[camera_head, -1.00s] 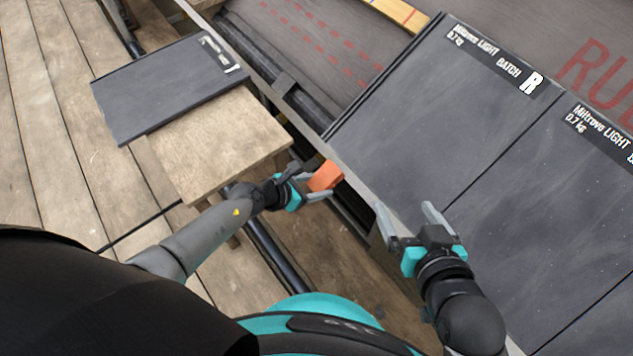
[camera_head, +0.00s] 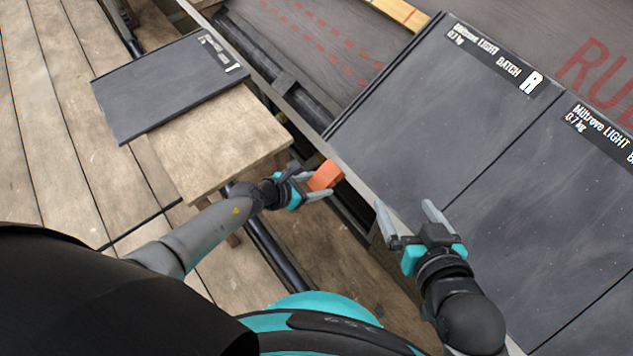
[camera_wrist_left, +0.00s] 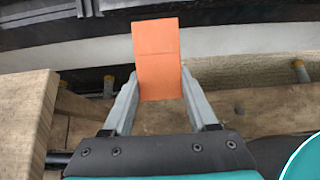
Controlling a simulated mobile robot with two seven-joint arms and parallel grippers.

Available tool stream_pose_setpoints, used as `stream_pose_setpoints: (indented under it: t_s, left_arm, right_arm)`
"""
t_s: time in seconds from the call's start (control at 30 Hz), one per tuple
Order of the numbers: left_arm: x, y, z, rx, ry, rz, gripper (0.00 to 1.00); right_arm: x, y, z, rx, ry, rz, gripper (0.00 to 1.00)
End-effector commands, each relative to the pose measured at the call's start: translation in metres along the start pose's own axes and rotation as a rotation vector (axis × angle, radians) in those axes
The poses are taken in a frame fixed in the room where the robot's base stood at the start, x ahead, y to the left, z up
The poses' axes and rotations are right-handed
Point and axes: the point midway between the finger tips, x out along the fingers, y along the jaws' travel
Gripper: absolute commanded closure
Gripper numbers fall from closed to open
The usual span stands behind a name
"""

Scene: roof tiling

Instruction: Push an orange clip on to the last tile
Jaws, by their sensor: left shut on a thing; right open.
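My left gripper (camera_head: 309,188) is shut on an orange clip (camera_head: 325,175), held beside the roof's lower edge, right of the wooden table. In the left wrist view the orange clip (camera_wrist_left: 158,60) stands between the two fingers, in front of a pale edge strip. I cannot tell whether it touches the edge. The leftmost laid tile (camera_head: 420,120), dark grey and marked "BATCH R", lies on the roof to the right of the clip. My right gripper (camera_head: 405,215) is open and empty over the lower edge of the laid tiles.
A loose dark tile (camera_head: 165,90) lies partly on the wooden table (camera_head: 220,150) at left. Another laid tile (camera_head: 575,220) is at right. Bare roof with a dark gutter-like channel (camera_head: 290,100) lies left of the tiles. Plank flooring (camera_head: 50,150) is at far left.

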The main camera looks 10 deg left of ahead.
Motion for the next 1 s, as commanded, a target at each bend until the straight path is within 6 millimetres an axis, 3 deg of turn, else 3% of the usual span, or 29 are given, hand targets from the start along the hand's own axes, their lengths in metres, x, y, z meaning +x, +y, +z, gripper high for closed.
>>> stream_pose_setpoints:
  t_s: [1.0]
  left_arm:
    - [0.007,0.0,0.02,0.001,-0.001,0.0,1.0]
  right_arm:
    - [-0.006,-0.001,-0.009,0.0,0.0,0.0,0.07]
